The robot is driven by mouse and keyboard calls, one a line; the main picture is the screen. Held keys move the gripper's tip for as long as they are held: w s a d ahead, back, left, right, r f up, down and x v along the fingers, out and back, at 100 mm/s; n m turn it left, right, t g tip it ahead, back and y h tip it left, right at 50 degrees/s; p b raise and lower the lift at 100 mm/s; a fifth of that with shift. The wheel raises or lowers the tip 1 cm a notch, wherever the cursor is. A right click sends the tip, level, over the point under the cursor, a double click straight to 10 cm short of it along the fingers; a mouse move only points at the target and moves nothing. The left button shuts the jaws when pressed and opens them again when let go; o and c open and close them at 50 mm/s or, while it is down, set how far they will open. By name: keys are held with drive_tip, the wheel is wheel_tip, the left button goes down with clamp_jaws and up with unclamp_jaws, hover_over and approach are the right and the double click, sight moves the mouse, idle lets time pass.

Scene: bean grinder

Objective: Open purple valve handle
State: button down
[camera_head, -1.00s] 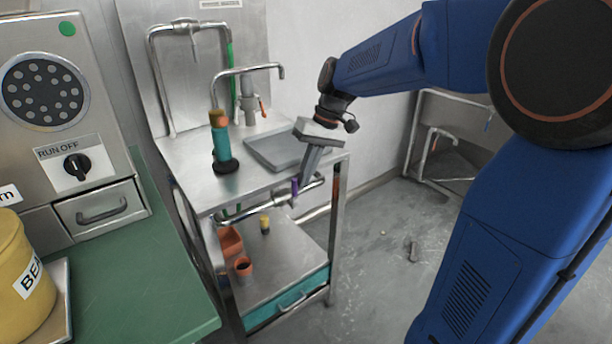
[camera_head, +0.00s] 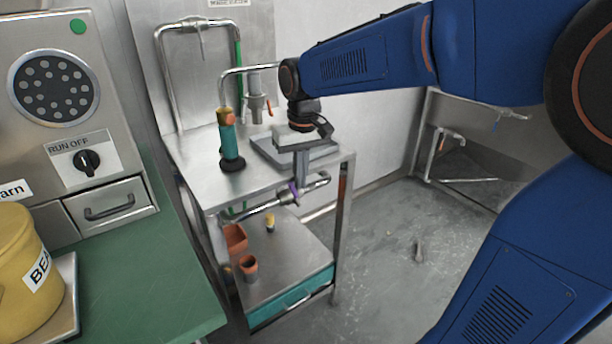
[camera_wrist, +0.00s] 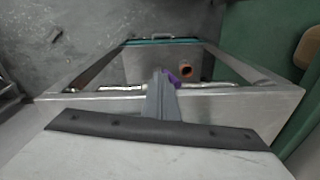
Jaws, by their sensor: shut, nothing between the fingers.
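The purple valve handle (camera_head: 293,188) sits on a horizontal metal pipe (camera_head: 262,207) at the front of the steel sink stand, just below the tabletop edge. My gripper (camera_head: 301,184) points down in front of it, with its fingers shut and nothing between them. In the wrist view the purple handle (camera_wrist: 172,77) shows just beside the shut fingertips (camera_wrist: 160,74). The fingers hide part of the handle. I cannot tell whether they touch it.
The steel stand (camera_head: 195,160) has a sunken tray and a teal-and-orange tool (camera_head: 229,140) on top. Clay pots (camera_head: 236,238) stand on its lower shelf. A green counter (camera_head: 150,270) with a yellow container (camera_head: 22,262) is at left. The floor at right is mostly open.

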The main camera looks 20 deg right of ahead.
sight(290, 184)
drive_tip(key=shift+s+a+f+t+h, duration=0.1)
drive_tip(key=shift+s+a+t+h, duration=0.05)
drive_tip(key=shift+a+h, duration=0.35)
drive_tip(key=shift+s+a+t+h, duration=0.15)
drive_tip(key=shift+a+h, duration=0.25)
drive_tip(key=shift+a, duration=0.05)
drive_tip(key=shift+s+a+f, duration=0.15)
drive_tip(key=shift+a, duration=0.35)
